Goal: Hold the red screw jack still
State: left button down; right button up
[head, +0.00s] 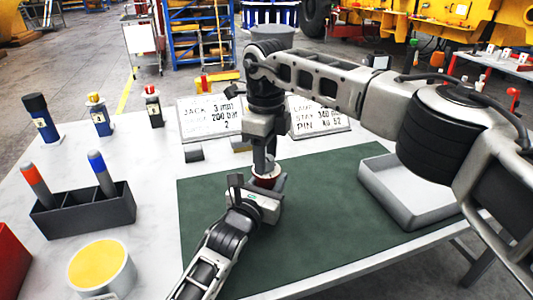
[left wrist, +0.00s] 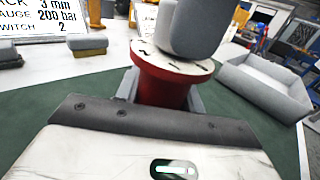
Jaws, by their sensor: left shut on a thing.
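The red screw jack (left wrist: 160,90) stands upright, with a pale round top, in the left wrist view. In the head view only a small red part of the jack (head: 266,181) shows between my two grippers. My left gripper (head: 267,186) comes in from below and is shut on the jack's body, one finger on each side. My right gripper (head: 265,158) points down from above, right over the jack's top. A rounded grey shape (left wrist: 190,28) is over the jack top in the left wrist view. Whether the right jaws hold anything is hidden.
The green mat (head: 215,215) lies under the jack. A grey tray (head: 375,180) stands at its right. Behind are two sign plates (head: 211,118) and small grey blocks (head: 194,155). A black pen holder (head: 85,212) and a yellow-topped tin (head: 101,268) stand at left.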

pick_arm(q)
jog(key=shift+f, duration=0.15)
pick_arm(e)
jog(key=shift+r, duration=0.1)
notch_tip(320, 180, up, 12)
dwell(0.5)
pick_arm(q)
jog(key=c, duration=0.9)
grip_release()
jog(key=shift+o, duration=0.5)
jog(key=shift+s, duration=0.1)
